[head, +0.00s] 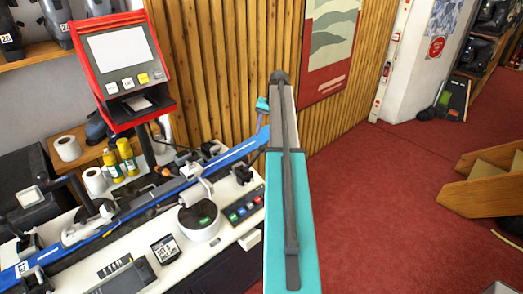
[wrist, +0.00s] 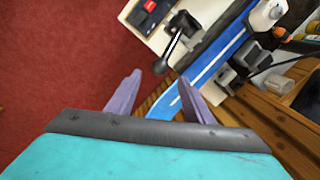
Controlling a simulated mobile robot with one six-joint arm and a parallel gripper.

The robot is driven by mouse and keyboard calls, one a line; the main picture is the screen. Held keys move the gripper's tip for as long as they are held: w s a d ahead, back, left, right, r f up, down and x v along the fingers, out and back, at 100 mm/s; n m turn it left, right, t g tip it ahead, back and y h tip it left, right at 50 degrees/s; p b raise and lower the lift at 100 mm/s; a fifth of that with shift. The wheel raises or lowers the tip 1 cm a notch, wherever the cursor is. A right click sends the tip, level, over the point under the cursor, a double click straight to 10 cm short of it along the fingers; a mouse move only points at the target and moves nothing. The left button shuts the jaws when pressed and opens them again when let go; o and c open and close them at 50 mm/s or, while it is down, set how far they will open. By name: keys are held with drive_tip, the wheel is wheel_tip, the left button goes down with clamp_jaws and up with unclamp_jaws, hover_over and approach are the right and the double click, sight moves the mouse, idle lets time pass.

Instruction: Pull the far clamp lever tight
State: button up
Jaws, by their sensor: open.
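The far clamp lever (wrist: 174,45) shows in the wrist view as a short metal rod. It has a black pivot at the bench edge and a black knob at its lower end. My gripper (wrist: 159,78) is open, with its two purple fingers spread. The knob appears between the fingertips in the picture; I cannot tell whether it lies between them in depth, and nothing is gripped. A blue ski (wrist: 215,58) runs beside the lever. In the head view the far clamp (head: 211,150) is small and dark, and its lever is not clear. The fingers are not distinguishable there.
The white bench (head: 125,251) carries the long blue ski (head: 160,187), a round white pot (head: 199,223) and a row of coloured buttons (head: 243,209). A red-framed screen (head: 118,62) stands behind. Open red carpet (head: 380,220) lies to the right.

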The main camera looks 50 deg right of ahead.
sight(263, 146)
drive_tip(key=f+b, duration=0.1)
drive_tip(key=f, duration=0.2)
drive_tip(key=w+f+b, duration=0.1)
drive_tip(key=f, duration=0.2)
drive_tip(key=a+f+b, duration=0.1)
drive_tip(key=f, duration=0.2)
drive_tip(key=shift+w+f+b, duration=0.1)
drive_tip(key=shift+w+b, duration=0.2)
drive_tip(key=shift+b, duration=0.05)
clamp_jaws()
drive_tip(key=shift+s+a, duration=0.1)
drive_tip(key=shift+a, duration=0.1)
drive_tip(key=shift+d, duration=0.25)
